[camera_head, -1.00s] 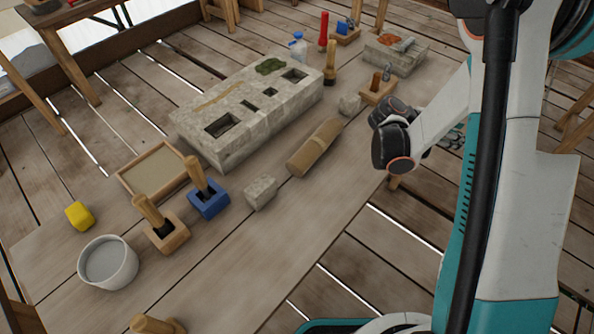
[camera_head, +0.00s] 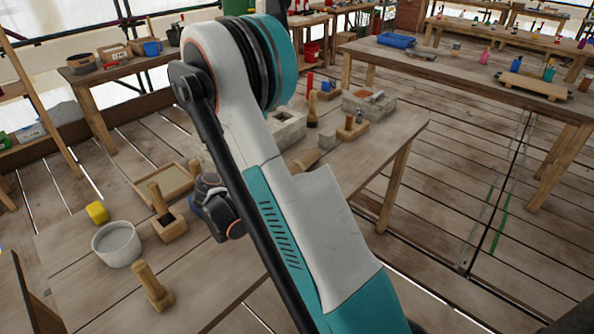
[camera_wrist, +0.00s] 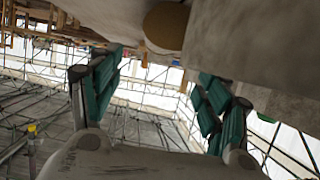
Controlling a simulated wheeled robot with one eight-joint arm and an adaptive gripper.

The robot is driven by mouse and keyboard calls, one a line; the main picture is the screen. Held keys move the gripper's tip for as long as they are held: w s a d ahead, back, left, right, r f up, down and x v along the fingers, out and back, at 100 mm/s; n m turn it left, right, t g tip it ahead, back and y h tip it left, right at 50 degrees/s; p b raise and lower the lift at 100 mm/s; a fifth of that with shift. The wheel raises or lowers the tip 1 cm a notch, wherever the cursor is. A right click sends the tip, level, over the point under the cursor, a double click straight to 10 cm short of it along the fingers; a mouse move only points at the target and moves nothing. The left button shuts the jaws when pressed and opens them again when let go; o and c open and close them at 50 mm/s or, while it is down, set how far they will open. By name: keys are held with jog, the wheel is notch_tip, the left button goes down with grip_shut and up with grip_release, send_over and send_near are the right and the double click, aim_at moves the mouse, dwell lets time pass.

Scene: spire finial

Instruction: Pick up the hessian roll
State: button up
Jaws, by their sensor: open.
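The hessian roll (camera_head: 305,161) lies on the near workbench in the head view. My arm hides most of it, leaving a tan end showing. In the wrist view a round brown end, which looks like the roll (camera_wrist: 166,24), shows at the top, beyond the fingertips. My gripper (camera_wrist: 160,85) is open, with its teal-padded fingers wide apart and nothing between them. The roll's end appears just above the gap between the fingers, apart from them. The gripper is hidden behind my arm in the head view.
The carved stone block (camera_head: 287,128) stands behind the roll, partly covered by my arm. A small stone (camera_head: 327,139) sits near it. A wooden tray (camera_head: 163,186), a white bucket (camera_head: 117,244) and wooden-handled tools (camera_head: 152,285) stand on the left. The bench's right end (camera_head: 385,140) is clear.

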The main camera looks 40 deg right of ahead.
jog(key=b+x, duration=0.1)
jog(key=x, duration=0.2)
jog(key=shift+w+d+f, duration=0.15)
jog(key=shift+d+f, duration=0.1)
jog(key=shift+f, duration=0.05)
jog(key=shift+b+x, duration=1.25)
jog(key=shift+x, duration=1.6)
jog(key=shift+r, duration=0.1)
jog(key=shift+c, duration=0.6)
jog(key=c, duration=1.2)
